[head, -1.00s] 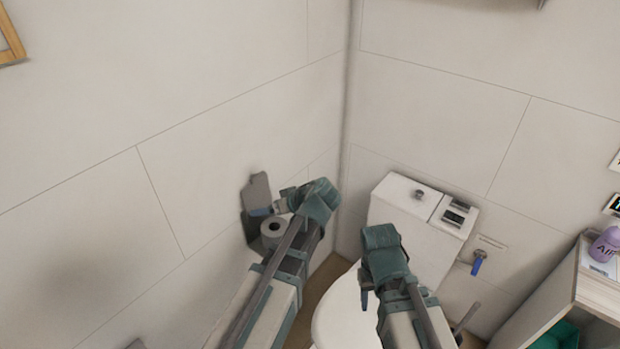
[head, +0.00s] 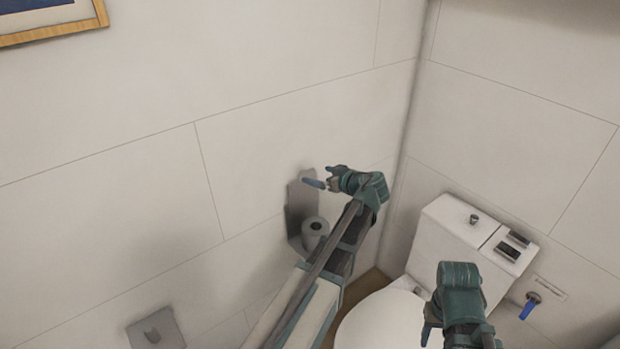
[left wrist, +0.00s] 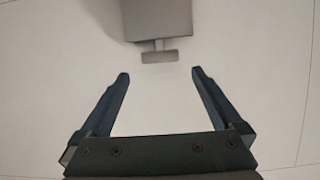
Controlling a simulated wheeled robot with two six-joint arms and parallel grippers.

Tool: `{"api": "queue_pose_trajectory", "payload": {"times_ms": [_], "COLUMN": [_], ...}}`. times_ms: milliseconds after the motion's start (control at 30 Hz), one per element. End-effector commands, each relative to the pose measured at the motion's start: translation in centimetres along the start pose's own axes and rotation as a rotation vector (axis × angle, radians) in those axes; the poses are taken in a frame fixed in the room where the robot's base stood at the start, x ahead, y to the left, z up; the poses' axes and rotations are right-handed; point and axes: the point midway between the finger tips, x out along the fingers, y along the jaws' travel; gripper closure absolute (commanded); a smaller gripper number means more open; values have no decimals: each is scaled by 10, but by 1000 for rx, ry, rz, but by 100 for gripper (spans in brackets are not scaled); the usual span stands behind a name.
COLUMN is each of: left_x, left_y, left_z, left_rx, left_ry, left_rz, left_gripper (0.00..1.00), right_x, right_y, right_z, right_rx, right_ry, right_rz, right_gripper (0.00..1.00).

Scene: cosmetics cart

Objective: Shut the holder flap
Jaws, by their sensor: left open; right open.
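The grey holder (head: 294,222) is fixed to the left wall, with a paper roll (head: 315,228) in it. Its flap (head: 301,195) stands raised, flat or nearly flat along the wall above the roll. My left gripper (head: 322,178) is open in front of the flap's upper part, above the roll; whether it touches the flap I cannot tell. In the left wrist view its fingers (left wrist: 160,75) are apart with nothing between them. My right gripper (head: 430,332) is low in front of the toilet, partly hidden by its own wrist.
A white toilet (head: 448,240) stands right of my left arm, with a blue-handled valve (head: 530,305) beside it. A grey wall plate (head: 156,328) is at lower left. A grey plate with a tab (left wrist: 158,20) shows ahead in the left wrist view; which one is unclear.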

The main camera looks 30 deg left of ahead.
Motion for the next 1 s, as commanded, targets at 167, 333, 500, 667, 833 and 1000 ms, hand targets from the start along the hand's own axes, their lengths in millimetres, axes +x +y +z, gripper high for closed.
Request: {"api": "queue_pose_trajectory", "payload": {"times_ms": [167, 333, 500, 667, 833, 1000], "left_x": [34, 52, 59, 60, 60, 60], "left_y": [0, 0, 0, 0, 0, 0], "left_z": [2, 1, 0, 0, 0, 0], "left_rx": [0, 0, 0, 1, 1, 1], "left_ry": [0, 0, 0, 0, 0, 0], "left_rz": [-3, -1, -1, 0, 0, 0], "left_gripper": [0, 0, 0, 0, 7, 38], "right_x": [15, 21, 23, 23, 22, 22], "right_y": [-1, -2, -2, -2, -2, -2], "right_z": [-1, -1, -1, -1, -1, -1], "right_rx": [0, 0, 0, 0, 0, 0], "right_ry": [0, 0, 0, 0, 0, 0], "right_rz": [0, 0, 0, 0, 0, 0], "right_gripper": [50, 50, 50, 50, 50, 50]}}
